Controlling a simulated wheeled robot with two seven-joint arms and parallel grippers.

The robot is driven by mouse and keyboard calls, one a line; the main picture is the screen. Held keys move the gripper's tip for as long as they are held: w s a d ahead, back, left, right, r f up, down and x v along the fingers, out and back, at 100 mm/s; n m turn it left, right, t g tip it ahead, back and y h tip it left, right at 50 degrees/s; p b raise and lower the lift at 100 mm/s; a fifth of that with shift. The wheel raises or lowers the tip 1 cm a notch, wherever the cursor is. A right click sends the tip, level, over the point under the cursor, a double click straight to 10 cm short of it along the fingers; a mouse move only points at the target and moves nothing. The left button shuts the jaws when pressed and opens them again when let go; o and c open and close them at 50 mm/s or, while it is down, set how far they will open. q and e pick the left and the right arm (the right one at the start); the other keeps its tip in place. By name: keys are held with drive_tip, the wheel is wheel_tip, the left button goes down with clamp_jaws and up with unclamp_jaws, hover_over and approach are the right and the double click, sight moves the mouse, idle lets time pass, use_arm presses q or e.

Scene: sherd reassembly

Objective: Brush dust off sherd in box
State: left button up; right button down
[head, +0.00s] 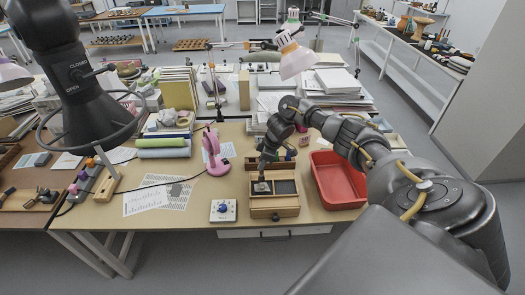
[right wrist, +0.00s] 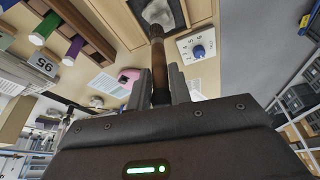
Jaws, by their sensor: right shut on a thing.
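My right gripper (head: 262,168) points down over the left part of a wooden box (head: 275,213) on the table. In the right wrist view its fingers (right wrist: 162,86) are shut on the brown handle of a brush (right wrist: 157,50). The brush's far end reaches into a dark compartment of the box, also seen in the right wrist view (right wrist: 206,10). A pale grey piece, seemingly the sherd (right wrist: 160,12), lies at the brush tip. The bristles cannot be told apart from it, so contact is unclear. My left gripper is not in view.
A red tray (head: 338,183) stands right of the box. A white device with a blue knob (head: 223,211) sits left of it, and a pink lamp (head: 214,153) stands behind that. A printed sheet (head: 147,199) lies further left. A dark extractor hood (head: 95,115) hangs at left.

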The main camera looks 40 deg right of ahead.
drive_tip(key=shift+f+b, duration=0.5)
drive_tip(key=shift+f, duration=0.4)
drive_tip(key=shift+r, duration=0.1)
